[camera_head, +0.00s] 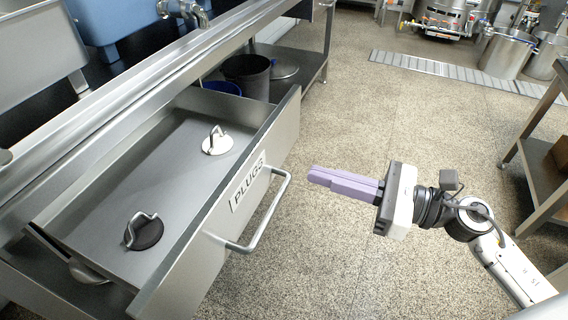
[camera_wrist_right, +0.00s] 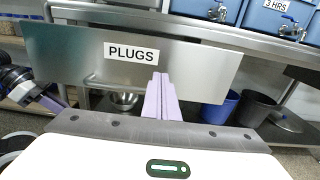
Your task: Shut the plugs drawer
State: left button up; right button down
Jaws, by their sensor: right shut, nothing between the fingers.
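The plugs drawer (camera_head: 190,268) stands pulled out from under the steel counter, its front bearing a PLUGS label (camera_head: 248,187) and a bar handle (camera_head: 268,216). Two plugs with metal loops lie inside, one white (camera_head: 217,145) and one black (camera_head: 145,233). My right gripper (camera_head: 312,176) has its purple fingers shut and empty, to the right of the drawer front and apart from the handle in the head view. In the right wrist view its fingers point toward the drawer front (camera_wrist_right: 205,75), just right of the label. My left gripper (camera_wrist_right: 50,102) shows only at that view's left edge.
Blue (camera_head: 222,87) and dark bins (camera_head: 247,76) stand on the shelf beyond the drawer. The counter edge (camera_head: 150,75) runs above it. A steel table (camera_head: 535,165) stands at the right. The speckled floor between is clear.

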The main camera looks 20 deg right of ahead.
aim_at(266, 159)
jog(key=x, duration=0.8)
jog(key=shift+w, duration=0.1)
jog(key=shift+a, duration=0.1)
